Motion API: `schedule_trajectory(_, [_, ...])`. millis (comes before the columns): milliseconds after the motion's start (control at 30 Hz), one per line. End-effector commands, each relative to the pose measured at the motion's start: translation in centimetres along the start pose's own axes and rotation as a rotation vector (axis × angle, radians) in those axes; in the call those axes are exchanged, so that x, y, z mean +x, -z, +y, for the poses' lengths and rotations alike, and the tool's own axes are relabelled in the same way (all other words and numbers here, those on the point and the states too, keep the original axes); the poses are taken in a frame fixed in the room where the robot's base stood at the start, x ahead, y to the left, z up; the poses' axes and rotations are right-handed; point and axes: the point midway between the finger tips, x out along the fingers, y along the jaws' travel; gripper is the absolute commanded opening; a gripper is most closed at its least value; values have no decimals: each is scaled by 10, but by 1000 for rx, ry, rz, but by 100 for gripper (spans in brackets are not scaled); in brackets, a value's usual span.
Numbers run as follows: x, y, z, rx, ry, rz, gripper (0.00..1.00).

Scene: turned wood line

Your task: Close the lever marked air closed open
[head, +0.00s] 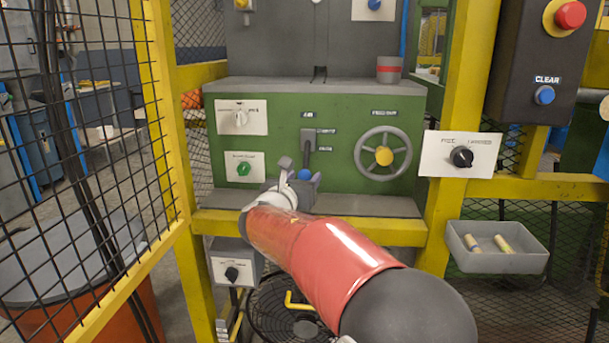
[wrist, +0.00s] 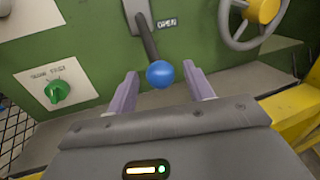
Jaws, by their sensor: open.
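The air lever (head: 307,150) is a dark handle with a blue ball knob, mounted on the green machine front below the label AIR.
A handwheel (head: 383,154) is right of the lever. A green knob (head: 244,169) and a white selector (head: 240,118) are left of it. A grey ledge (head: 370,206) and yellow rail (head: 390,231) run below. A yellow post (head: 460,100) stands at right.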

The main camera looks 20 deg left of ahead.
Motion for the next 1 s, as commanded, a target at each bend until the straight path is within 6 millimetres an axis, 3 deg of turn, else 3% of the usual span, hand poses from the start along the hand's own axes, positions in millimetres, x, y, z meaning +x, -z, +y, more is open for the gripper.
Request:
schedule_trajectory(167, [16,-1,0,1,1,0,52])
schedule_trajectory(467, [18,0,-1,1,1,1,50])
schedule_trajectory(833, [17,0,-1,2,1,1,2])
schedule_trajectory(1000, [17,0,-1,2,1,1,0])
